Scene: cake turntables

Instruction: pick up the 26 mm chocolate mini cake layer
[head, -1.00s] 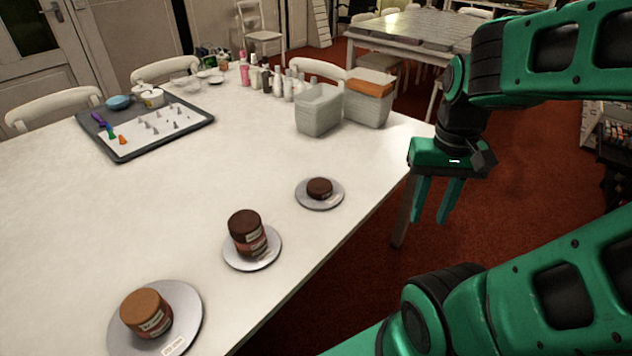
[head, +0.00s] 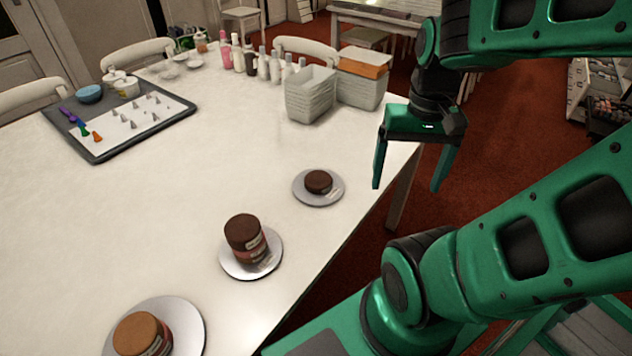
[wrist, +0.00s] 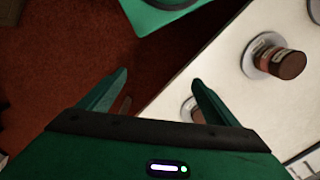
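A small dark chocolate layer (head: 318,181) sits alone on the smallest, farthest turntable (head: 331,197). A taller dark chocolate piece (head: 243,232) with a label stands on the middle turntable (head: 267,269). A brown-topped labelled piece (head: 142,335) stands on the nearest turntable (head: 193,318). The label sizes cannot be read. My gripper (head: 407,187) is open and empty, pointing down near the table's right edge, right of the smallest turntable. In the wrist view my gripper (wrist: 160,77) has its right finger partly covering a small turntable; the middle stack (wrist: 288,64) shows at right.
The white table (head: 150,215) is clear around the turntables. Grey bins (head: 311,98), several bottles (head: 238,60) and a tray of piping tips (head: 101,156) stand farther back. The red floor lies past the table's right edge.

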